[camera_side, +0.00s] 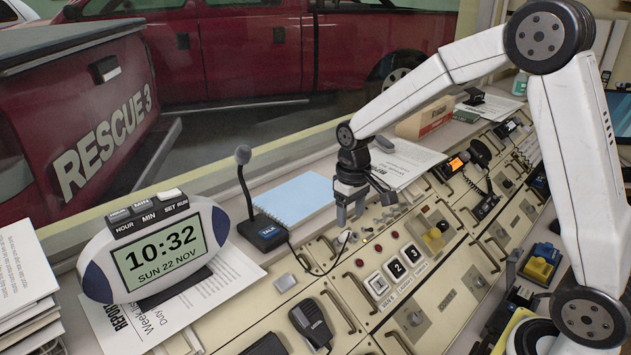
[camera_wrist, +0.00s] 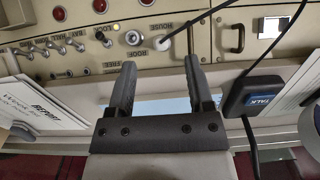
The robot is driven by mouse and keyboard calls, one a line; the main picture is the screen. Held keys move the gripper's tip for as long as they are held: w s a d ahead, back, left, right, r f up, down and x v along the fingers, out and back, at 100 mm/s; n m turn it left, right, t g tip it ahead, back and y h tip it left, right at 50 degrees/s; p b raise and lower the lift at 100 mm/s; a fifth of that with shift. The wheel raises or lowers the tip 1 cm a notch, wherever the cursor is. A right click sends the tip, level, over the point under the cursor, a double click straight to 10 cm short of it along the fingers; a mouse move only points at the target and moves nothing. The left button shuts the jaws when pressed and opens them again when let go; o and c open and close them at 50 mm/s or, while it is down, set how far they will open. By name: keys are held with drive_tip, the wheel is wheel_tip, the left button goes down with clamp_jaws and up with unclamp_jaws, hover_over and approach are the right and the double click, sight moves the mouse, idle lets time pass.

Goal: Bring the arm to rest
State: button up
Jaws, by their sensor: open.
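My gripper (camera_side: 349,212) hangs at the end of my white arm over the console (camera_side: 330,248), with its fingers pointing down. In the wrist view my gripper (camera_wrist: 158,72) has its two dark fingers apart, and nothing is between them. The fingertips are near a row of switches and a round key switch (camera_wrist: 133,38) on the panel. Whether the tips touch the panel cannot be told.
A digital clock (camera_side: 158,250) stands at left on papers. A talk microphone (camera_side: 262,230) and a blue notepad (camera_side: 295,198) are left of my gripper. Numbered buttons (camera_side: 396,268), a handset (camera_side: 312,322) and a radio (camera_side: 455,163) sit on the console.

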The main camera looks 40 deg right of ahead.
drive_tip(key=shift+s, duration=0.15)
drive_tip(key=s+a+f+t, duration=0.1)
drive_tip(key=s, duration=0.6)
drive_tip(key=s+a+f+t, duration=0.1)
drive_tip(key=s+a, duration=0.1)
drive_tip(key=s, duration=0.5)
drive_tip(key=shift+a+f+t, duration=0.2)
drive_tip(key=shift+f+t, duration=0.1)
drive_tip(key=shift+f, duration=0.1)
idle(0.8)
